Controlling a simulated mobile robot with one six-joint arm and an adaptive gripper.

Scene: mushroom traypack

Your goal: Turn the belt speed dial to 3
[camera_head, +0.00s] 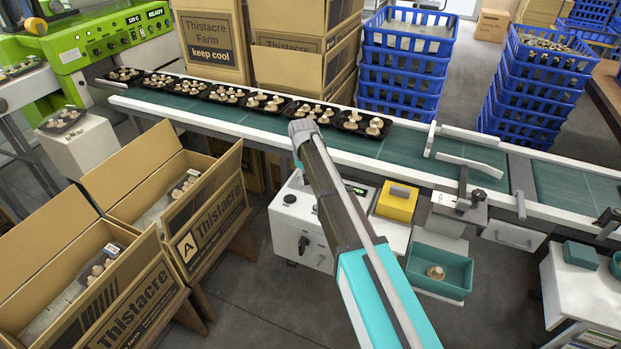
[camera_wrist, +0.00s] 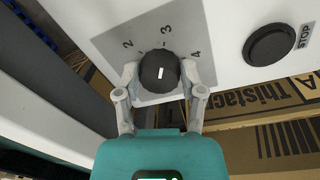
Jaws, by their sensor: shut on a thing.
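The belt speed dial (camera_wrist: 151,84) is a round black knob on a grey plate marked 2, 3 and 4, in the wrist view. Its short white mark runs roughly up the picture, toward the 3, with a slight tilt. My gripper (camera_wrist: 160,72) has one grey finger on each side of the knob and is shut on it. In the head view my arm covers the dial and the gripper. The white control box (camera_head: 285,222) that carries the dial stands in front of the conveyor belt (camera_head: 398,150).
A black STOP button (camera_wrist: 269,45) sits right of the dial in the wrist view. Trays of mushrooms (camera_head: 258,103) line the belt. Open cardboard boxes (camera_head: 215,222) stand left of the control box. A yellow box (camera_head: 396,205) and a teal bin (camera_head: 440,272) are at its right.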

